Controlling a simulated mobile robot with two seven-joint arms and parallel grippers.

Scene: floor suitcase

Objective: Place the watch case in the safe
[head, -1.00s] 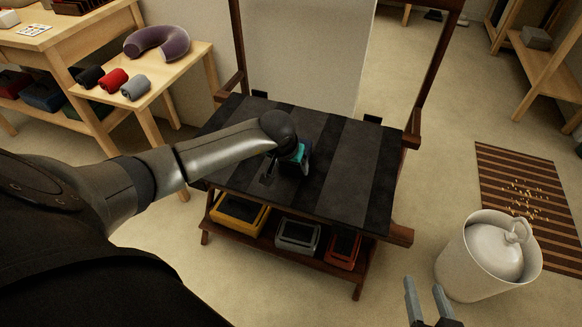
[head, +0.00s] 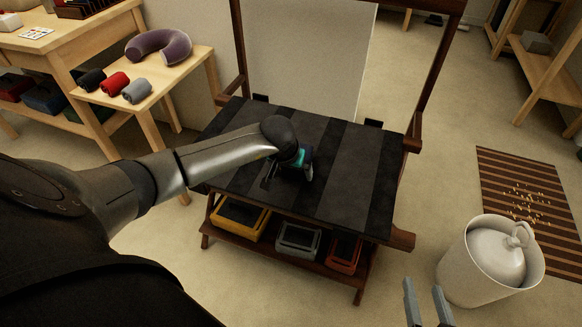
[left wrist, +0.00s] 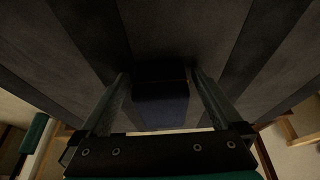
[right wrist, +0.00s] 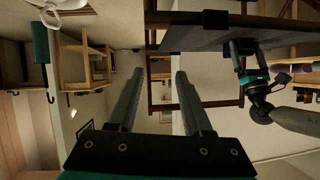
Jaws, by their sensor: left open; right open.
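A small dark blue box, apparently the watch case (left wrist: 160,104), sits on the striped dark top of the wooden bench (head: 345,185). In the left wrist view it lies between the two fingers of my left gripper (left wrist: 160,82), which is open with a finger along each side. Contact cannot be told. In the head view my left gripper (head: 288,182) is low over the bench top, and the arm and hand largely hide the case. My right gripper (head: 428,292) is open and empty, in front and to the right of the bench. I cannot make out a safe.
Yellow (head: 238,220), grey (head: 298,240) and red (head: 344,254) boxes stand on the bench's lower shelf. A white bin (head: 488,262) stands at right by a striped mat (head: 525,195). A side table at left holds rolled cloths and a neck pillow (head: 160,45). The bench top's right part is clear.

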